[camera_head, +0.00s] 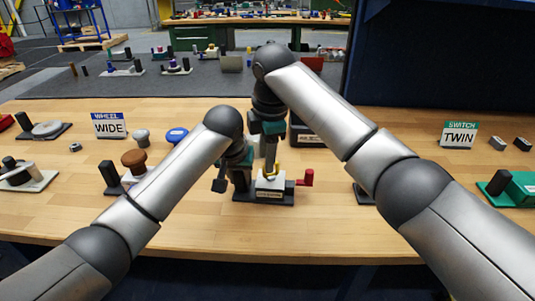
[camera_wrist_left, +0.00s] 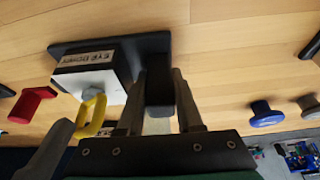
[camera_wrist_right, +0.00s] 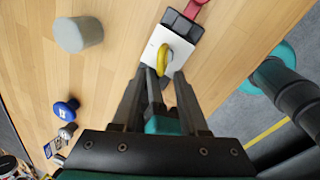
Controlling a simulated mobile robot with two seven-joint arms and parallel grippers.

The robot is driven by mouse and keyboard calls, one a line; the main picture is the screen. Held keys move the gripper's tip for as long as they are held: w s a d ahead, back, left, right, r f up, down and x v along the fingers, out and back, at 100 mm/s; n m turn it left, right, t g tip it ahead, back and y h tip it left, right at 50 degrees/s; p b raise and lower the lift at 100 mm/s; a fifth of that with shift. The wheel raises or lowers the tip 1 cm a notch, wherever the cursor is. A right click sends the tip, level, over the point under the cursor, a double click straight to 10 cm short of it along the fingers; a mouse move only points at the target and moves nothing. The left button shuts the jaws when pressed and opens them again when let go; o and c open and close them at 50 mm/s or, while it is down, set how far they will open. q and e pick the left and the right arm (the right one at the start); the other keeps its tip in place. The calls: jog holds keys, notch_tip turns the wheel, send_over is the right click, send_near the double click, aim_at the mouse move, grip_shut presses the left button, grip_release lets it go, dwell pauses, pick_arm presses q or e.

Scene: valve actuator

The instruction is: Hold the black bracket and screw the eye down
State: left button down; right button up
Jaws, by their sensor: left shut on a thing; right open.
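The fixture has a black base plate (camera_head: 262,198), a white block (camera_head: 270,184) and a yellow eye (camera_head: 272,169) on top. In the left wrist view, the black bracket (camera_wrist_left: 160,82) stands upright beside the white block (camera_wrist_left: 92,62). My left gripper (camera_wrist_left: 162,92) is shut on this bracket, one finger on each side. My right gripper (camera_wrist_right: 161,72) is open above the block. The yellow eye (camera_wrist_right: 164,61) shows between and just beyond its fingertips, and I cannot tell if they touch it. In the head view, the grippers partly hide the bracket.
A red handle (camera_head: 306,178) sticks out at the fixture's right. A brown knob (camera_head: 134,160), a grey knob (camera_head: 141,137) and a blue knob (camera_head: 177,136) stand left of it. My two arms are close together over the fixture. The table's front right is bare.

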notch_tip(320, 180, up, 12)
jog(key=s, duration=0.2)
jog(key=shift+s+d+f, duration=0.15)
jog(key=shift+d, duration=0.3)
jog(key=shift+n, duration=0.3)
jog(key=w+f, duration=0.1)
jog(key=f, duration=0.7)
jog(key=w+f, duration=0.1)
jog(key=f, duration=0.3)
jog(key=shift+w+f, duration=0.1)
jog(key=shift+w, duration=0.25)
jog(key=shift+c, duration=0.2)
grip_shut()
